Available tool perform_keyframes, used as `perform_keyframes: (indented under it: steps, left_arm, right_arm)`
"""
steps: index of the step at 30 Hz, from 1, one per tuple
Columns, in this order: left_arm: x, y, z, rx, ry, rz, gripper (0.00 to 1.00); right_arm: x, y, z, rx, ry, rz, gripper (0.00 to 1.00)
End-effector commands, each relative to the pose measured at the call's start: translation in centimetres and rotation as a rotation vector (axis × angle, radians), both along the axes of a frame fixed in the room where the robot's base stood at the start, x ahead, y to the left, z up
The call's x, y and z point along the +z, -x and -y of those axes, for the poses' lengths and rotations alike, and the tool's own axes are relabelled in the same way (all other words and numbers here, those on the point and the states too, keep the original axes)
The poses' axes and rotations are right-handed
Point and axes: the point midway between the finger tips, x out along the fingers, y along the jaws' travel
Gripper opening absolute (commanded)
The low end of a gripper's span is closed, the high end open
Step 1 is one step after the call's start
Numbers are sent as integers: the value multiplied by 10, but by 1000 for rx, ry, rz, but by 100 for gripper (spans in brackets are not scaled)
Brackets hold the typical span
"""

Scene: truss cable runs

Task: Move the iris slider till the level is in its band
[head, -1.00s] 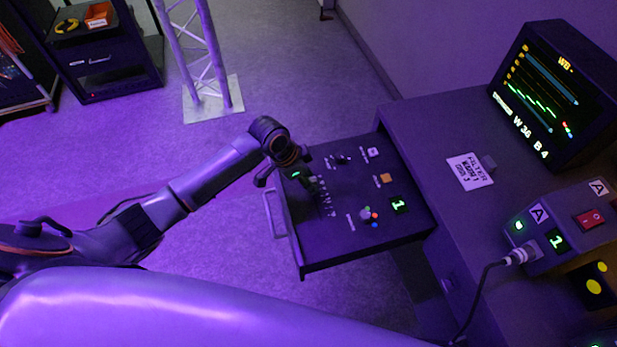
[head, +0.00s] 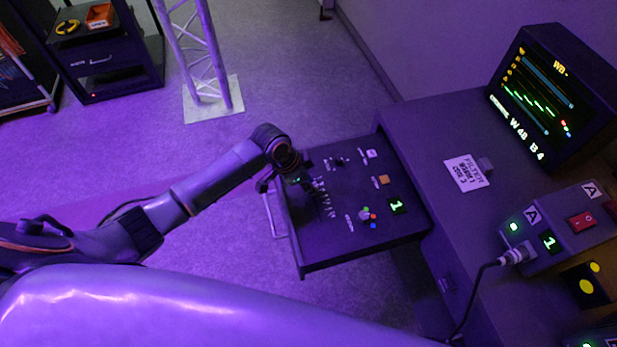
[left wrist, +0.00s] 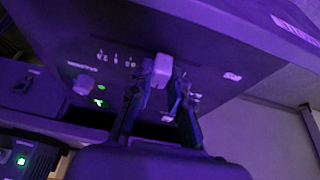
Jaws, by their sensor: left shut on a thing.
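The control panel (head: 335,233) is an open drawer with scale marks, knobs and a green "1". My left gripper (head: 300,181) is over the panel's left part, beside the scale marks. In the left wrist view my left gripper (left wrist: 160,88) is shut on a pale slider cap (left wrist: 162,68), which I take for the iris slider. Its label is not readable, and the gripper hides its slot in the head view. The monitor (head: 540,95) shows a stepped green trace between blue lines and reads about "W 48 B 4". My right gripper is not in view.
A desk (head: 440,125) carries the monitor, a filter card (head: 467,173) and a switch box (head: 565,228) with a plugged cable (head: 478,285). A white truss (head: 198,60) and a dark rack (head: 105,60) stand behind. Floor left of the drawer is free.

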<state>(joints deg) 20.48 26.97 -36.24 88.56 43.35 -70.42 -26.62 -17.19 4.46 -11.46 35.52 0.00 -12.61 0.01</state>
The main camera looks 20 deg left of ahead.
Motion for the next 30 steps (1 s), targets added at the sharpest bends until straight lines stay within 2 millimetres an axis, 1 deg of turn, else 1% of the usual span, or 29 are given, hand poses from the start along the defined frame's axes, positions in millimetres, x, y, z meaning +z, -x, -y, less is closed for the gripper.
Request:
perform_keyframes:
  steps: [4, 5, 6, 8, 14, 17, 20, 23, 30]
  left_arm:
    - [0, -1, -1, 2, -2, 3, 0]
    - [0, -1, -1, 2, -2, 3, 22]
    - [0, -2, -1, 2, -1, 4, 31]
    - [0, -2, -1, 2, -1, 4, 42]
    - [0, -2, -1, 1, -1, 4, 42]
    - [1, -2, -1, 1, -1, 4, 42]
    - [7, -1, -3, 1, 0, 6, 42]
    - [20, 2, -8, 0, -1, 7, 42]
    - [68, 13, -25, 0, -2, 8, 42]
  right_arm:
    - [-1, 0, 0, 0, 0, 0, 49]
    - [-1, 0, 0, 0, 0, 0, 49]
    - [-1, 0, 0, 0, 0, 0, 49]
    - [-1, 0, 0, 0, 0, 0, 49]
    - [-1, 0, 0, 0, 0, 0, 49]
    - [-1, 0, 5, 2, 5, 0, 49]
    - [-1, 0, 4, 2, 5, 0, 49]
    - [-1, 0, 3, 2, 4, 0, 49]
    - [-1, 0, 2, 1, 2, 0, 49]
